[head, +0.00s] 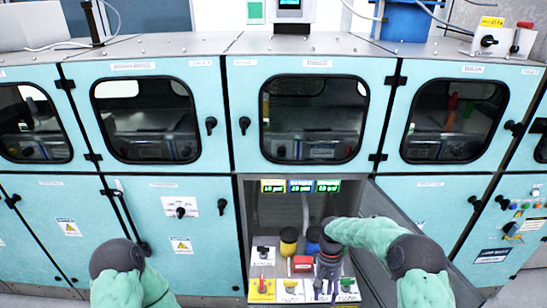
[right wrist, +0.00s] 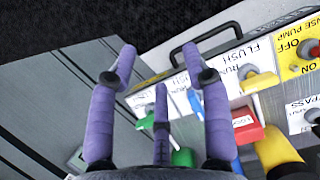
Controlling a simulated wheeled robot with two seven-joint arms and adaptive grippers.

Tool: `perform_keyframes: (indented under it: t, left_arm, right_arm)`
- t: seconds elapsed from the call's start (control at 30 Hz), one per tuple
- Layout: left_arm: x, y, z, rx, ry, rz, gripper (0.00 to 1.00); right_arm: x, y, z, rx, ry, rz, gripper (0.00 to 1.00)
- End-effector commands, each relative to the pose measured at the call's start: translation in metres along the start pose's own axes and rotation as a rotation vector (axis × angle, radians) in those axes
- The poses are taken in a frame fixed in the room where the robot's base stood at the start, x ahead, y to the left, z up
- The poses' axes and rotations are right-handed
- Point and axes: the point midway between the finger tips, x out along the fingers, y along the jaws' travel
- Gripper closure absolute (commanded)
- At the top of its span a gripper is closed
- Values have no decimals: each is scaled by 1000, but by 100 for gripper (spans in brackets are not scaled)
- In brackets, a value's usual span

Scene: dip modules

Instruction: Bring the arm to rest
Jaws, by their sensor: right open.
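My right arm (head: 360,232), in a green sleeve, reaches into an open lower compartment of the teal cabinet. Its gripper (head: 327,290) is above the right part of a white control panel (head: 276,297) there. In the right wrist view the purple fingers of the gripper (right wrist: 160,62) are spread apart with nothing between them. I cannot tell in the head view whether a fingertip touches the panel. Of my left arm (head: 120,285), only the sleeve and a dark joint show at the lower left. The left gripper is out of view.
An open grey door (head: 383,265) stands close on the right of my right arm. The panel has a red block (head: 303,264), coloured knobs and a black handle (right wrist: 205,35). A yellow-bodied part (head: 288,243) and a blue one (head: 313,240) stand behind.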

Motion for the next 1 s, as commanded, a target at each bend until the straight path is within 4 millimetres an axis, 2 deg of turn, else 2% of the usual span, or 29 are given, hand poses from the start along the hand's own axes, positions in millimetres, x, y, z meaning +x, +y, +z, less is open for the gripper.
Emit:
perform_keyframes:
  t: [0.27, 0.53, 0.7, 0.8, 1.0]
  left_arm:
    - [0, 0, 0, 0, 0, 0, 60]
    - [0, 0, 0, 0, 1, 0, 60]
    - [0, 0, 0, 0, 0, 0, 60]
    - [0, 0, 0, 0, 0, 0, 60]
    - [0, 0, 0, 0, 0, 0, 60]
  right_arm:
    - [43, -15, 4, -23, 32, -67, 51]
    - [106, -39, 20, -31, 94, -175, 51]
    - [158, -60, 49, -6, 163, -268, 51]
    - [183, -69, 70, 25, 211, -311, 51]
    - [215, -76, 118, 100, 301, -353, 51]
